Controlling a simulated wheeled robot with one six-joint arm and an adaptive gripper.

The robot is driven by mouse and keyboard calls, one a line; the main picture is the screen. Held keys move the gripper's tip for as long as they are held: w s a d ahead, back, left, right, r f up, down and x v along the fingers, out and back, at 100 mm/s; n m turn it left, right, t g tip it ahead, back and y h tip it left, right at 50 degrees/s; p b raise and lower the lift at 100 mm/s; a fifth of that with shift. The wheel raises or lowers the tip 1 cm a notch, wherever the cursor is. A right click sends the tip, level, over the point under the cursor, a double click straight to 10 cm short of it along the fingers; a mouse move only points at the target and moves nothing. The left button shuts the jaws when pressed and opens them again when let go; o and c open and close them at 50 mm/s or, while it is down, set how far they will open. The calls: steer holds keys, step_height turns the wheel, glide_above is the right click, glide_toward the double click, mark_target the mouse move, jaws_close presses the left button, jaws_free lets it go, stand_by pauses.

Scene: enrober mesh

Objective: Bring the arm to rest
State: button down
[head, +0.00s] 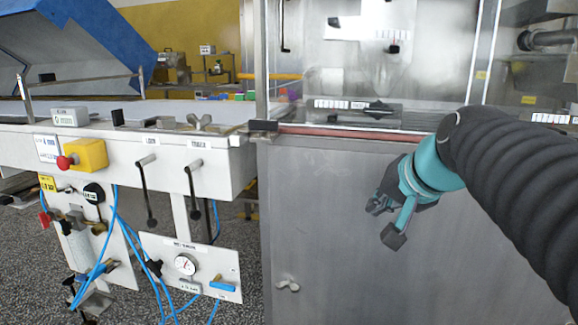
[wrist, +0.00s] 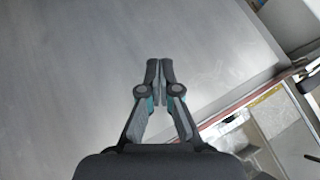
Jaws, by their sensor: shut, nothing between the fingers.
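My gripper (head: 385,222) hangs at the end of my arm in front of the steel cabinet panel (head: 320,240), right of centre in the head view. It points down and to the left. In the wrist view my gripper (wrist: 160,65) has its two fingers together with nothing between them. The plain grey panel (wrist: 80,60) fills most of the picture behind the fingertips. I cannot tell how far the fingertips are from the panel.
Left of the cabinet stands a conveyor frame with two black levers (head: 147,190), a yellow box with a red button (head: 82,157), a pressure gauge (head: 185,264) and blue hoses. A reddish ledge (head: 350,133) runs above the panel. Grey speckled floor shows below the conveyor.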

steer(key=s+f+n+g+h, duration=0.2)
steer(key=s+f+n+g, duration=0.1)
steer(key=s+f, duration=1.3)
steer(key=shift+s+d+f+n+h, duration=0.3)
steer(key=shift+f+n, duration=0.6)
steer(key=shift+f, duration=0.65)
